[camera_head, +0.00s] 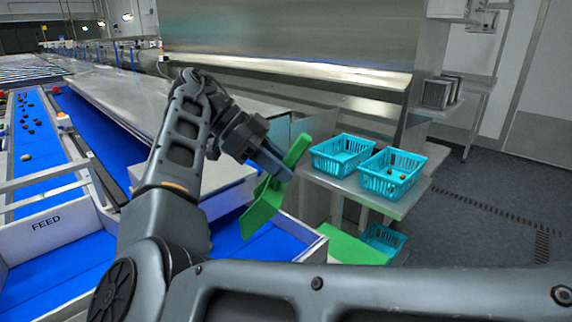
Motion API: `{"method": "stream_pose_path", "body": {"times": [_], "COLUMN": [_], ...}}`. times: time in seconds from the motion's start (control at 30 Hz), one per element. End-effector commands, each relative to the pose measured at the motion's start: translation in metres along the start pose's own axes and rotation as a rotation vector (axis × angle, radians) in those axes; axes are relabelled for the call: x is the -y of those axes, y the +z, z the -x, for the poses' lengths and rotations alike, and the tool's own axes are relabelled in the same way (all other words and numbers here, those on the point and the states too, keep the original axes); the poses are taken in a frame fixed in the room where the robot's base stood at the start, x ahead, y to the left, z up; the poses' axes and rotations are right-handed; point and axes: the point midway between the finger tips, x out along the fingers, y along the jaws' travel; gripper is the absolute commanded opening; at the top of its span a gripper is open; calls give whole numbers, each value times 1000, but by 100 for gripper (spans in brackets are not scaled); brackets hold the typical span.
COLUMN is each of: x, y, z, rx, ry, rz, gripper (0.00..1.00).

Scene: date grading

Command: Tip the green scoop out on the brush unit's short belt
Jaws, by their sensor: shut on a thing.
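My gripper (278,168) is shut on the green scoop (263,208) and holds it in the air near the middle of the head view. The scoop is steeply tilted, with one green part reaching up past my fingers and a broader part hanging below. Its inside is turned out of sight, so I cannot tell whether it holds dates. A short blue belt (277,252) with pale side walls lies below and behind the scoop. I take it for the brush unit's belt, and no dates show on its visible part. My arm hides some of it.
A belt marked FEED (40,152) at the left carries several dates. Two turquoise baskets (322,160) (372,181) stand on a steel shelf at the right; the nearer holds a few dates. Another basket (382,243) and a green surface (350,248) lie below. Floor at the right is clear.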

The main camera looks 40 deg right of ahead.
Motion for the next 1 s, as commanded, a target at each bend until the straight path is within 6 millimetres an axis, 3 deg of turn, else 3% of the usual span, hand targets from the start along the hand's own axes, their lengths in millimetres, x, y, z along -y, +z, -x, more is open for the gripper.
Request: {"method": "stream_pose_path", "body": {"times": [0.37, 0.7, 1.0], "x": [-1, 0, 0], "y": [-8, -11, -17], "z": [-48, -104, -120], "rx": [363, 742, 889], "ry": [-2, -2, -6], "rz": [-6, -9, -3], "gripper": [0, 0, 0]}}
